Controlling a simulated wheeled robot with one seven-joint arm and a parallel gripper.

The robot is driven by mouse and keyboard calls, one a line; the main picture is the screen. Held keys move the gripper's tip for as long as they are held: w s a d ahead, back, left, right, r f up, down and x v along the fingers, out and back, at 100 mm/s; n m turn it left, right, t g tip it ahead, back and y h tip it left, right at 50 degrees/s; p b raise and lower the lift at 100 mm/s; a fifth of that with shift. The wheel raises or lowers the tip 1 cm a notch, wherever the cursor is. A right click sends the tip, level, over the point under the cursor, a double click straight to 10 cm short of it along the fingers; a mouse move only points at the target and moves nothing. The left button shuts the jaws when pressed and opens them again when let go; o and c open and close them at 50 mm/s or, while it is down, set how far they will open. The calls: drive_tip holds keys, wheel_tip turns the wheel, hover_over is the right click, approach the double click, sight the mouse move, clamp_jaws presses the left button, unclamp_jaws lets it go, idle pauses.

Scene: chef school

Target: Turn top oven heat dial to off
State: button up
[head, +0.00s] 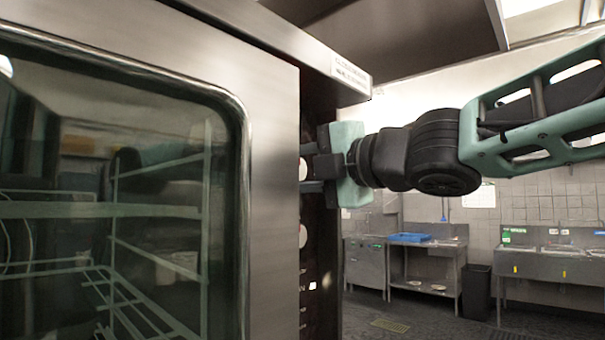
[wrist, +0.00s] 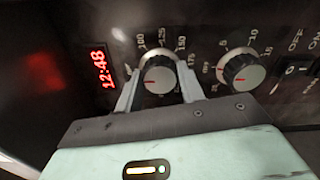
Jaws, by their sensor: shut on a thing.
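The heat dial (wrist: 159,79) is a round silver knob with a dark ridged rim on the oven's black control panel. Its numbers run around the top, and its red mark points to the left. My gripper (head: 308,168) reaches in from the right to the panel at the oven's side. In the wrist view its two fingers stand on either side of the dial, shut on it. In the head view the panel is seen edge-on, so the dial's setting cannot be read there.
A second dial (wrist: 240,73) sits just right of the held one, with switches (wrist: 292,70) beyond it. A red clock display (wrist: 99,68) is at left. The oven's glass door (head: 110,200) fills the head view's left. Sinks (head: 555,262) stand far behind.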

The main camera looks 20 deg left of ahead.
idle(0.5)
drive_tip(key=o, duration=1)
drive_tip(key=shift+c, duration=0.2)
drive_tip(key=b+v, duration=0.3)
drive_tip(key=v, duration=1.4)
drive_tip(key=shift+d, duration=0.2)
drive_tip(key=shift+f, duration=0.1)
